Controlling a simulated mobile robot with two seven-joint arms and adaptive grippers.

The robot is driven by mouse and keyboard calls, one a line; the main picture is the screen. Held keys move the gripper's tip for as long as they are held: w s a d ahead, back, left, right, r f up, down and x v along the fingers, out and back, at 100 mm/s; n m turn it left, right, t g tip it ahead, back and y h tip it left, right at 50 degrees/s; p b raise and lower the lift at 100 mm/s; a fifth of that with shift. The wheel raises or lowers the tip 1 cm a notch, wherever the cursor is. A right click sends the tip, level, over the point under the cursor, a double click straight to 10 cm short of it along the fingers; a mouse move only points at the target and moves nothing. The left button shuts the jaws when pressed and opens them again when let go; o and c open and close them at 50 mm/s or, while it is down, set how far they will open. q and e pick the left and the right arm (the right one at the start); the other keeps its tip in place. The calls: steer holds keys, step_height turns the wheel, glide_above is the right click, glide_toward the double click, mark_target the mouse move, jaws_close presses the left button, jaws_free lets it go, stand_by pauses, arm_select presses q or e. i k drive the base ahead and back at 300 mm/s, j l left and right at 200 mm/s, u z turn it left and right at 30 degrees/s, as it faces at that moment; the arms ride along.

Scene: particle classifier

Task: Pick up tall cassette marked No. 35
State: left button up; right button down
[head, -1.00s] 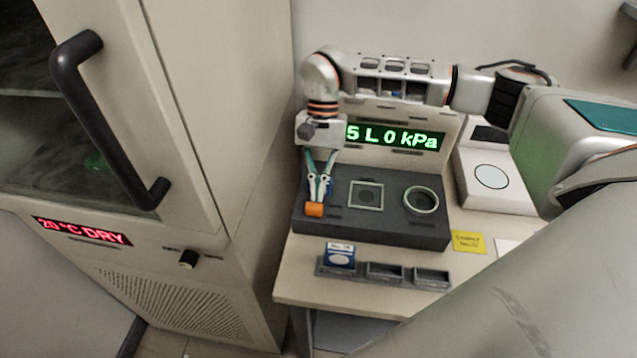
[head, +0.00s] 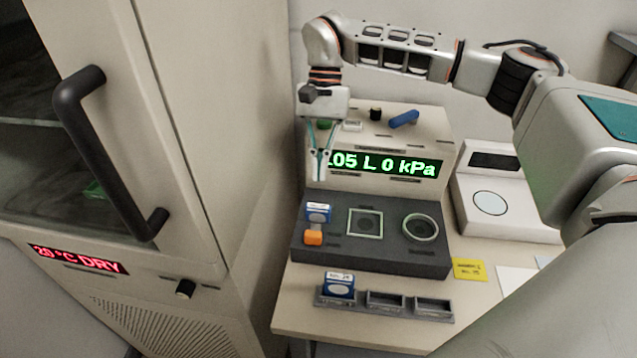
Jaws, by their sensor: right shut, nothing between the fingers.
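My right gripper (head: 318,177) points down in front of the left end of the green display, shut and empty. Below it, a blue-and-white cassette (head: 318,212) stands at the back left of the dark grey block (head: 380,258), behind an orange piece (head: 313,238). Another blue-and-white cassette (head: 339,285) stands upright in the left slot of the small grey rack (head: 384,304). Both labels are too small to read with certainty, so I cannot tell which is No. 35. My left gripper is out of view.
The rack's other two slots look empty. The block has a square frame (head: 366,223) and a round ring (head: 421,228). The beige display unit (head: 430,183) stands behind. A cabinet with a black handle (head: 107,158) is close on the left; a white instrument (head: 520,212) stands right.

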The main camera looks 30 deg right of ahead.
mark_target(318, 219)
steer(key=k, duration=0.95)
